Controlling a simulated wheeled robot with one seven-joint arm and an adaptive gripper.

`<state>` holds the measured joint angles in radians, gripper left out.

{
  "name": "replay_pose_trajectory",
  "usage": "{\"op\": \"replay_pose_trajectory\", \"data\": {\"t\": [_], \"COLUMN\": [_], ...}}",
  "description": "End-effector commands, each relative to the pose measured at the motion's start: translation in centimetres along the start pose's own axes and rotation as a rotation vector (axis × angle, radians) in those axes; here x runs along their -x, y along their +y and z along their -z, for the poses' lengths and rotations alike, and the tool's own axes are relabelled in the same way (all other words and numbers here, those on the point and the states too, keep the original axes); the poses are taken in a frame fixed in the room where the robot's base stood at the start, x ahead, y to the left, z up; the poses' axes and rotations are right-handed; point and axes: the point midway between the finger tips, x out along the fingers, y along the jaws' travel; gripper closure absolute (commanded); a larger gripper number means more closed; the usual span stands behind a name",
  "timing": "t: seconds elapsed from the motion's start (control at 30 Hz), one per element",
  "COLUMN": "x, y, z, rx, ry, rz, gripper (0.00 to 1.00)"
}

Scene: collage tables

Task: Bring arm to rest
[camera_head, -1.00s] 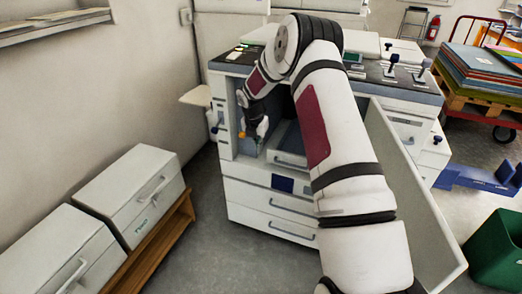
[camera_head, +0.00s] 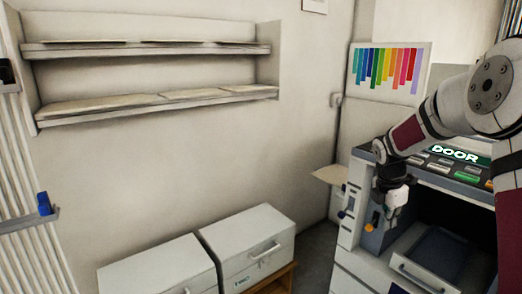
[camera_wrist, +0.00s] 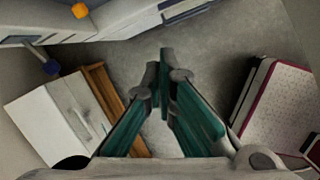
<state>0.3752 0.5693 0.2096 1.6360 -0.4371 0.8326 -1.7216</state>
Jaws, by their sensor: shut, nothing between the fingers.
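My arm reaches in from the right edge of the head view, white with dark red panels and black joints. My gripper (camera_head: 391,222) hangs pointing down in front of the large printer (camera_head: 345,235), near its open front bay. In the wrist view, the teal fingers of my gripper (camera_wrist: 164,88) meet at their tips with nothing between them. Grey floor shows beyond the tips. I cannot tell exactly how far the gripper is from the printer's front.
A grey tray (camera_head: 432,255) sits in the printer's open bay. Two white drawer boxes (camera_head: 235,240) stand on a low wooden stand (camera_head: 283,280) left of it. Wall shelves (camera_head: 150,106) hang at left. A pale side tray (camera_head: 330,175) sticks out from the printer.

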Motion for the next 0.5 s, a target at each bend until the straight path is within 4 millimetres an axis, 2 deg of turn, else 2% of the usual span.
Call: {"op": "replay_pose_trajectory", "data": {"t": [0.03,0.2,0.5], "x": [2.1,7.7,15.4], "y": [-0.9,-4.3,-12.0], "z": [0.6,2.7,7.0], "rx": [-0.057,-0.271,-0.661], "ry": [-0.007,-0.015,-0.011], "rz": [0.000,0.011,0.025], "gripper": [1.00,1.00,1.00]}}
